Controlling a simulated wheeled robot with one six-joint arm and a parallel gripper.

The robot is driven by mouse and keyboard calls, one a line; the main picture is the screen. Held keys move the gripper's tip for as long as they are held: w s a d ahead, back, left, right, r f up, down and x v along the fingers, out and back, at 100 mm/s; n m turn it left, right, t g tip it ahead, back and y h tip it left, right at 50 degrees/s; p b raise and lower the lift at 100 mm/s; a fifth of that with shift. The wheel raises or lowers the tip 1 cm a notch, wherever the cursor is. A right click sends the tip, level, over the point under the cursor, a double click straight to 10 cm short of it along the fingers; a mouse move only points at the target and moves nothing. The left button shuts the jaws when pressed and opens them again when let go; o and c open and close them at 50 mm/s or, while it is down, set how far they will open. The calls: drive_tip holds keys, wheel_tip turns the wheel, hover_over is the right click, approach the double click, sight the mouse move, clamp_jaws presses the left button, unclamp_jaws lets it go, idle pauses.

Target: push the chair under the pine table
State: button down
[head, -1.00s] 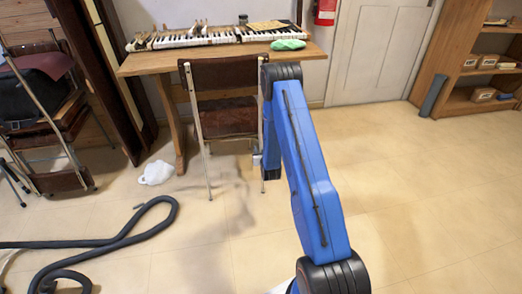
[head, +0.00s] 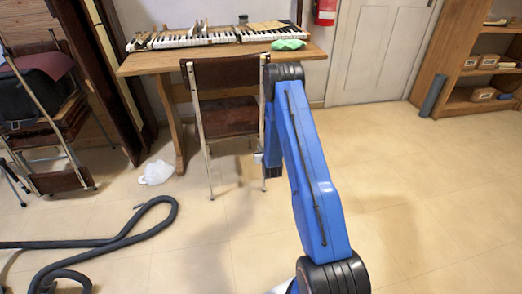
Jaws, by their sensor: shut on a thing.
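The chair (head: 228,116) has a brown seat and backrest on a thin metal frame. It stands upright on the floor at the front of the pine table (head: 150,65), with its backrest toward me and in front of the tabletop's front edge. My gripper (head: 259,158) shows only as a small pale part beside the chair's right rear leg, low down. It is shut on the chair there; the fingers are mostly hidden by my blue arm. The arm also covers part of the chair's right side and the space behind it.
Piano keys (head: 190,38) and a green cloth (head: 289,44) lie on the tabletop. A white bag (head: 156,172) is on the floor left of the chair. A dark hose (head: 120,240) lies at front left. Stacked chairs (head: 45,120) stand left. Floor at right is clear.

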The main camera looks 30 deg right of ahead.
drive_tip(key=shift+w+d+r, duration=0.15)
drive_tip(key=shift+w+d, duration=1.25)
drive_tip(key=shift+d, duration=0.15)
drive_tip(key=c, duration=1.4)
unclamp_jaws()
drive_tip(key=shift+o, duration=0.2)
drive_tip(key=shift+s, duration=0.15)
drive_tip(key=f+v, duration=0.2)
drive_tip(key=v, duration=0.7)
drive_tip(key=shift+s+a+f, duration=0.2)
drive_tip(key=shift+s+a, duration=0.05)
drive_tip(key=shift+s, duration=0.35)
